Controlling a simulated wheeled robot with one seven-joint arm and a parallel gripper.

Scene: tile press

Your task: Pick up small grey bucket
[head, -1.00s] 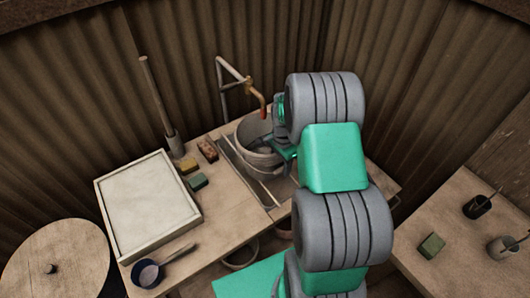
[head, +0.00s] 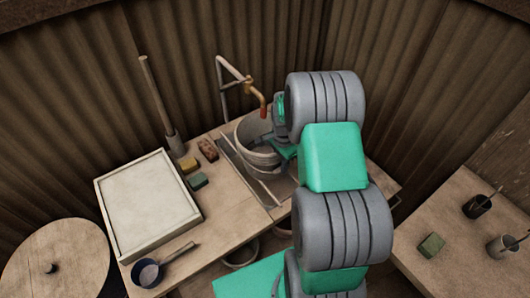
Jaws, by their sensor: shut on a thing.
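The small grey bucket (head: 256,144) is in the sink area at the middle of the head view, below the faucet. Its thin handle hangs in a loop at its lower front side. My gripper (head: 279,148) is at the right side of the bucket and is shut on it, with the fingertips mostly hidden by my wrist. My arm covers the right part of the sink (head: 229,154). I cannot tell whether the bucket's base touches the sink.
The copper-tipped faucet (head: 263,108) stands close above the bucket. A framed white slab (head: 150,203), sponges (head: 196,180), a brush-like block (head: 208,149) and a blue-rimmed ladle (head: 149,272) lie on the counter to the left. Corrugated walls close off the back.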

